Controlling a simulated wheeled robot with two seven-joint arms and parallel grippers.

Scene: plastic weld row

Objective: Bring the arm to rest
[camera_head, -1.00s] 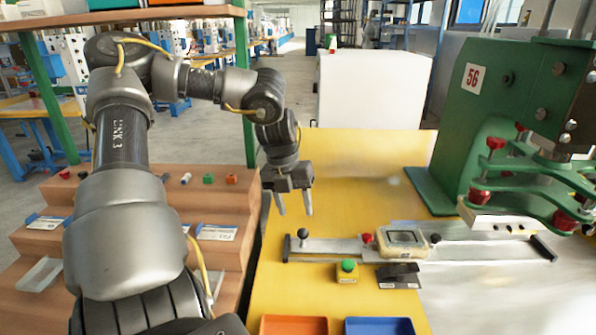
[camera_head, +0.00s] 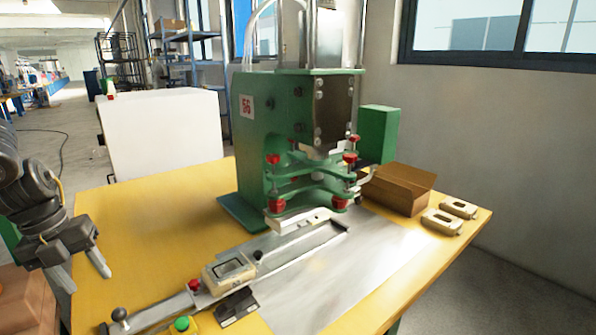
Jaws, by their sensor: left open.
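My left gripper (camera_head: 84,270) hangs at the left edge of the head view, fingers pointing down and spread apart. It is open with nothing between the fingers. It is beside the yellow table's left edge, apart from everything on the table. Most of my left arm is cut off by the picture's left edge. My right gripper is not in view.
A green press marked 56 (camera_head: 252,150) stands on the yellow table (camera_head: 150,215). A slide rail holds a beige fixture (camera_head: 228,272). A cardboard box (camera_head: 400,188) and two beige parts (camera_head: 441,222) lie at right. A white cabinet (camera_head: 165,135) stands behind.

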